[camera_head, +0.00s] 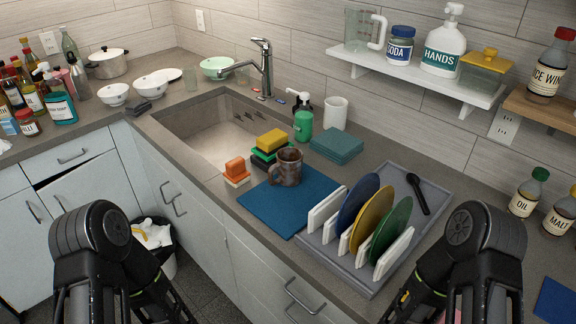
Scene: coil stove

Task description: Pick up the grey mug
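A grey-brown mug (288,168) with dark mottled patches stands upright on a blue mat (272,204) on the counter, right of the sink. Its handle points to the left. It sits right beside the sponges and left of the dish rack. My two arms show at the bottom left and bottom right, both well short of the mug. Neither arm's fingertips can be seen, so nothing can be seen held.
A dish tray (342,257) with white racks and a blue, a yellow and a green plate (391,228) stands right of the mug. Stacked sponges (269,146) crowd its back left. The sink (222,130) lies left. A shelf (420,77) overhangs behind.

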